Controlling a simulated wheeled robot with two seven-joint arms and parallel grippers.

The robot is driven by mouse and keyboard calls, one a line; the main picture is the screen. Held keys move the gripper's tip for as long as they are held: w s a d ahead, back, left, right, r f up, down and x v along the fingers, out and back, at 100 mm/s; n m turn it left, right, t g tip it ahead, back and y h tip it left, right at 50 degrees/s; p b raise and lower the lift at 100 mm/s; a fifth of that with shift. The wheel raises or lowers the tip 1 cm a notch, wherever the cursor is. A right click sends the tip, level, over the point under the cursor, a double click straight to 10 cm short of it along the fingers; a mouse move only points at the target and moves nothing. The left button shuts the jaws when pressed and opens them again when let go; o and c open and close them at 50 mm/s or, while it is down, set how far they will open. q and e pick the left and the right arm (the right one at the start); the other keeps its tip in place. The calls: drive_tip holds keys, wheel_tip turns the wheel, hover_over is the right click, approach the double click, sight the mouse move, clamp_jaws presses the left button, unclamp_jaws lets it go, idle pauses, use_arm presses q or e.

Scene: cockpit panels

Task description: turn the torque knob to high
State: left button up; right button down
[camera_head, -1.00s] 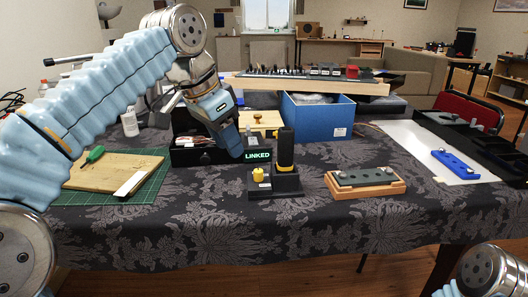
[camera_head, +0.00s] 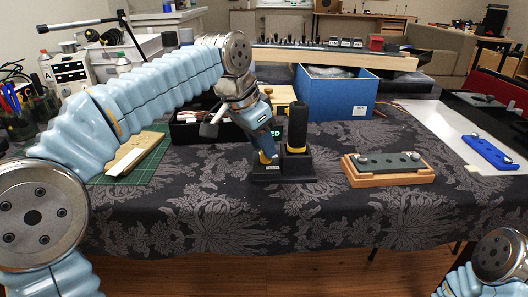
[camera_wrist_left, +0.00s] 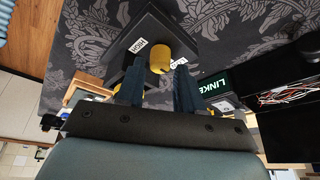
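The yellow torque knob (camera_head: 266,158) sits on the left part of a black base (camera_head: 270,180) on the cloth-covered table. It also shows in the left wrist view (camera_wrist_left: 178,47), with a white HIGH label (camera_wrist_left: 138,46) beside it. A tall black handle (camera_head: 298,128) stands on the right of the same base. My left gripper (camera_head: 266,150) points down at the knob and hides part of it. In the wrist view its two dark fingers (camera_wrist_left: 158,72) are apart, with yellow showing between them; I cannot tell whether they touch it. My right gripper is out of view.
A LINKED display (camera_wrist_left: 215,88) is partly hidden behind my left gripper. A wooden block with a grey plate (camera_head: 388,170) lies to the right, and a blue box (camera_head: 335,95) stands behind. A green mat (camera_head: 150,170) lies left. The cloth in front is clear.

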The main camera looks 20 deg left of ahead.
use_arm(q)
drive_tip(key=shift+x, duration=0.9)
drive_tip(key=shift+c, duration=0.5)
